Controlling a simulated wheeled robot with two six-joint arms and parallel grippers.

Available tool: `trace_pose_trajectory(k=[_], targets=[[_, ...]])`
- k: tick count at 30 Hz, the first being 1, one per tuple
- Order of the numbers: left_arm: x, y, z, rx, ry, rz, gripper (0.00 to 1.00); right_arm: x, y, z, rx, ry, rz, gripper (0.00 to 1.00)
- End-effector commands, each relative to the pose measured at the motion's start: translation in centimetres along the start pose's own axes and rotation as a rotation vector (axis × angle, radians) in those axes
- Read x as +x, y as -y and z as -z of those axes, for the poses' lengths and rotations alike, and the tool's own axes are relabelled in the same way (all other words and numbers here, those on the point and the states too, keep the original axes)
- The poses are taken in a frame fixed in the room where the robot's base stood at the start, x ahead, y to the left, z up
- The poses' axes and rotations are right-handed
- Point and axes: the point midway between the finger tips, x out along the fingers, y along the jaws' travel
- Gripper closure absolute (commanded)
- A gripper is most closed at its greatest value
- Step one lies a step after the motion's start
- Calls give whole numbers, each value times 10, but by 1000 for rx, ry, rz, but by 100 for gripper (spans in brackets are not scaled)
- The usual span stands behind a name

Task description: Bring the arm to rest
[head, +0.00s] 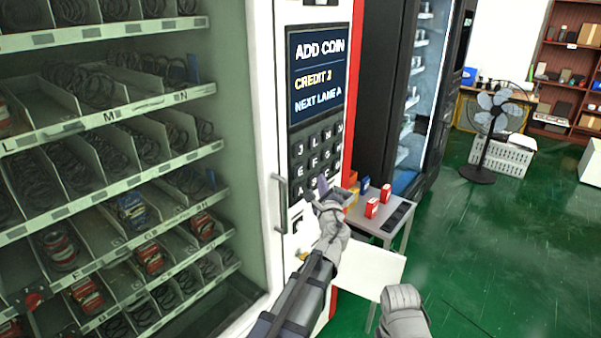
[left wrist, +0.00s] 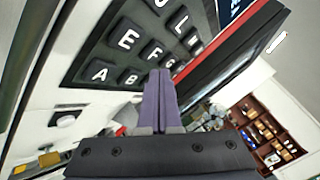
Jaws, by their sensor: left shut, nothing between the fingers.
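My left gripper (head: 322,186) is in front of the vending machine's keypad (head: 318,158), near its lower keys. In the left wrist view its two purple fingers (left wrist: 160,82) are together with nothing between them. The fingertips overlap the keypad's edge in that view, by the lettered keys (left wrist: 126,39); I cannot tell whether they touch it. Part of my right arm shows at the bottom of the head view, but its gripper does not show.
The machine's screen (head: 319,75) reads ADD COIN. A door handle (head: 280,203) stands left of the keypad. A small table (head: 395,228) with red boxes (head: 371,208) is close on the right. A fan (head: 490,125) stands farther back on open green floor (head: 500,240).

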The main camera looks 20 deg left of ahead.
Motion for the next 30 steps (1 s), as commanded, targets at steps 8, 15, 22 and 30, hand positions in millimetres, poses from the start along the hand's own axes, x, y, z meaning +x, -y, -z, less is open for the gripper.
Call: trace_pose_trajectory(k=[8, 15, 22, 30], targets=[[0, 0, 0, 0, 0, 0, 100, 0, 0, 0, 0, 0, 0, 59], [-2, -2, 0, -14, 2, -8, 100, 0, 0, 0, 0, 0, 0, 59], [-46, -55, 11, -372, 46, -247, 100, 10, 1, 1, 0, 0, 0, 59], [-178, -156, 82, -912, 116, -875, 100, 24, 2, 1, 1, 0, 0, 59]])
